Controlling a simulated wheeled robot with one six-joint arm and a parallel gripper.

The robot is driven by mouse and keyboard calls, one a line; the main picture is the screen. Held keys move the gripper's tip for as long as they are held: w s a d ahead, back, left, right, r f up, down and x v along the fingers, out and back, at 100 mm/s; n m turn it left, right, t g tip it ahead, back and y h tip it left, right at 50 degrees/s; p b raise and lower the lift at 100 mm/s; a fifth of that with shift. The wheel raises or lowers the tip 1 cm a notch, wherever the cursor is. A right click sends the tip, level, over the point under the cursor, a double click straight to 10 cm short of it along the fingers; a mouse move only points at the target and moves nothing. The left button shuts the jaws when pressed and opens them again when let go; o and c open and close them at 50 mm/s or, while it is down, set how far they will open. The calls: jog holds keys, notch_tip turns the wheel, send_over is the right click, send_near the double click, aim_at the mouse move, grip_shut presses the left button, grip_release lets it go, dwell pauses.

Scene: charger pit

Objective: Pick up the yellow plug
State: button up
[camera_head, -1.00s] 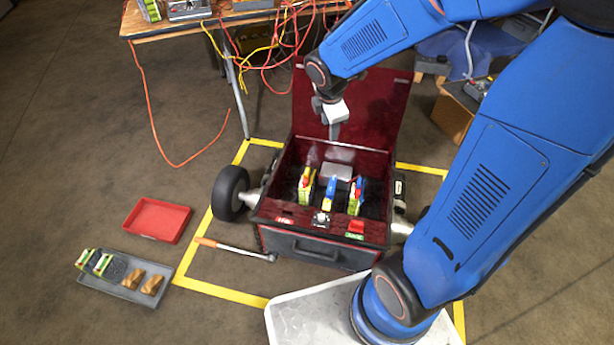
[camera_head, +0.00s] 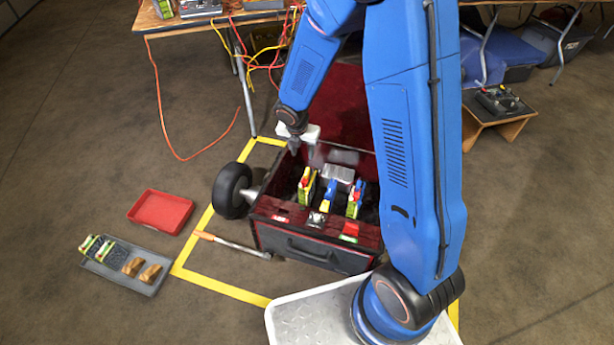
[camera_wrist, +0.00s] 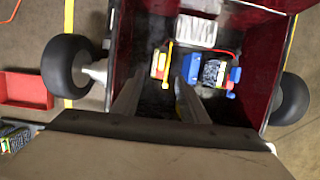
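The yellow plug (camera_head: 307,183) appears to be the yellow piece on the left battery-like unit in the open red box (camera_head: 290,245). Red and green parts are beside it. In the wrist view the yellow piece (camera_wrist: 168,56) lies beyond my fingers, left of a blue piece (camera_wrist: 232,76). My gripper (camera_head: 302,150) is above the back left of the box, apart from the plug. In the wrist view its two fingers (camera_wrist: 160,95) are spread with nothing clearly held. Another yellow bit shows beside the right finger; I cannot tell what it is.
Blue-topped units (camera_head: 329,193) and a silver block (camera_head: 338,173) share the box. The raised lid (camera_head: 345,105) stands behind. A wheel (camera_head: 232,190), a red tray (camera_head: 160,211) and a grey tray (camera_head: 105,262) are left. A ratchet (camera_head: 232,244) lies on the floor.

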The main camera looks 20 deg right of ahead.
send_over(307, 171)
jog(key=a, duration=0.1)
jog(key=f, duration=0.9)
jog(key=shift+s+f, duration=0.35)
jog(key=shift+f, duration=0.05)
jog(key=shift+s+x, duration=0.15)
jog(key=shift+x, duration=0.6)
jog(key=shift+s+x, duration=0.2)
jog(key=shift+x, duration=1.8)
grip_shut()
